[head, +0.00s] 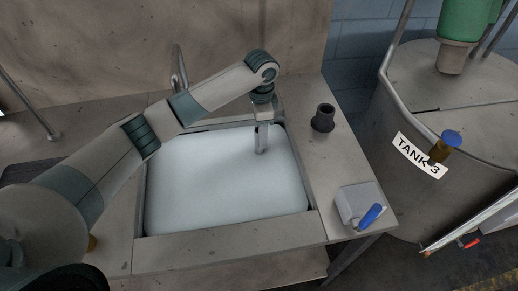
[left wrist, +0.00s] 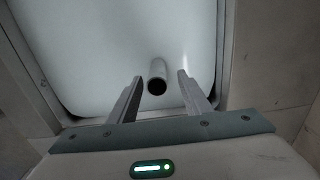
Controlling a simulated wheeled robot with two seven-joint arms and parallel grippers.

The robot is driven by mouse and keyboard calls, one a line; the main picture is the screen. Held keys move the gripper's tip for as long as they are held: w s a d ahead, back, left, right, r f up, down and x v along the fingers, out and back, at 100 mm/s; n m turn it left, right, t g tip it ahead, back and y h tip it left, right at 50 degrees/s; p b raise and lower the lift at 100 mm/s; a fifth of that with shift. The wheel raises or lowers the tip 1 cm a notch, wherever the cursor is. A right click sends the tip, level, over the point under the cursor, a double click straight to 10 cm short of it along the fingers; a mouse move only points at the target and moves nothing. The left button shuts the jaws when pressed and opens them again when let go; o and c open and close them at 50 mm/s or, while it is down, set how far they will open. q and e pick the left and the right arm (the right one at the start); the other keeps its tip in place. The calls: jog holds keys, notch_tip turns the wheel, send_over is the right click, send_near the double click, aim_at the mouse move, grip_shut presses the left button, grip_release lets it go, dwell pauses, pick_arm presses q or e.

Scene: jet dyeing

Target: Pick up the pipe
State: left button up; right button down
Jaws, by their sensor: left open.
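The pipe is a short grey tube with a dark open end; in the left wrist view the pipe (left wrist: 157,72) shows against the pale surface of the sink basin. My left gripper (left wrist: 160,76) is open, with one finger on each side of the pipe in that view and visible gaps on both sides. In the head view my left gripper (head: 263,122) points down over the basin, and a grey upright piece that looks like the pipe (head: 261,143) is below it. I cannot tell how deep the fingers reach along it. My right gripper is not in view.
The sink basin (head: 215,185) is filled with pale white. A black fitting (head: 323,119) stands on the counter right of it, near a grey box with a blue handle (head: 360,206). A tap (head: 180,68) rises behind. TANK 3 (head: 425,150) stands at right.

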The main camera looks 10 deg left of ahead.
aim_at(259, 151)
pick_arm(q)
jog(key=shift+f, duration=1.05)
jog(key=f+p, duration=0.1)
jog(key=f, duration=0.1)
jog(key=f+p, duration=0.1)
jog(key=f, duration=0.1)
jog(key=shift+s+a+p, duration=0.2)
jog(key=shift+s+p, duration=0.1)
jog(key=shift+f, duration=0.6)
grip_shut()
